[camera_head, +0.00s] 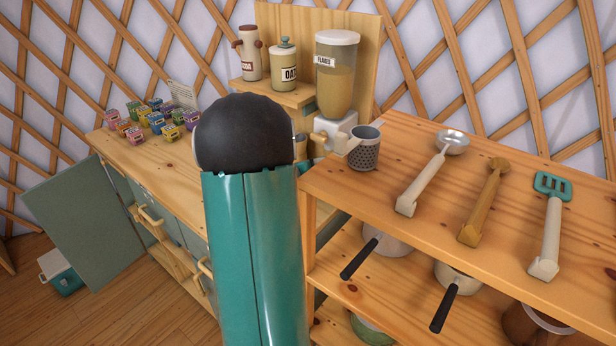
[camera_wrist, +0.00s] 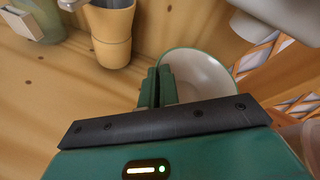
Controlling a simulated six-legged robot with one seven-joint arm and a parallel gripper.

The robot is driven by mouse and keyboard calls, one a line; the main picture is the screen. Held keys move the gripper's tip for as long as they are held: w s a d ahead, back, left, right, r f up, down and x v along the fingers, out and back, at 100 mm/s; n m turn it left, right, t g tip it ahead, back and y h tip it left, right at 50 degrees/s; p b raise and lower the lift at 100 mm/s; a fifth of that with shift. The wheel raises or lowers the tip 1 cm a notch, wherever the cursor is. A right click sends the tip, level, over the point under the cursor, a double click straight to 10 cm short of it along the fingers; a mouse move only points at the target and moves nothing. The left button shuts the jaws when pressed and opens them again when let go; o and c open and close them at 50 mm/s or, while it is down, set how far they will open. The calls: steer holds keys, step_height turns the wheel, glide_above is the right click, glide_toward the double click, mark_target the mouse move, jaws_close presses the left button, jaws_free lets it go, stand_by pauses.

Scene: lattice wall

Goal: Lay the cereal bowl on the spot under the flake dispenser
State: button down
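The flake dispenser (camera_head: 336,88), a clear hopper of flakes with a white lid and a "FLAKES" label, stands at the back of the counter in the head view. The spot under its spout is hidden by my arm and the nearby shelf. The cereal bowl (camera_wrist: 205,75), white inside with a green rim, shows in the wrist view just beyond my gripper (camera_wrist: 157,86). The green fingers are close together at the bowl's left rim and appear closed on it. The bowl and my gripper are hidden behind my arm in the head view.
A shelf (camera_head: 400,190) at the right carries a perforated cup (camera_head: 364,150), a ladle (camera_head: 430,175) and other utensils. Jars (camera_head: 284,66) stand on a raised ledge behind. Several small colourful boxes (camera_head: 155,122) stand on the counter's left. A tan cup (camera_wrist: 112,35) is near my gripper.

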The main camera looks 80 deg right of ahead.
steer(key=f, duration=0.2)
steer(key=shift+s+d+f, duration=0.15)
steer(key=shift+s+f, duration=0.1)
steer(key=shift+f, duration=0.5)
steer(key=shift+w+f, duration=0.1)
steer(key=c, duration=1.6)
jaws_free()
steer(key=shift+c, duration=0.2)
steer(key=v, duration=1.2)
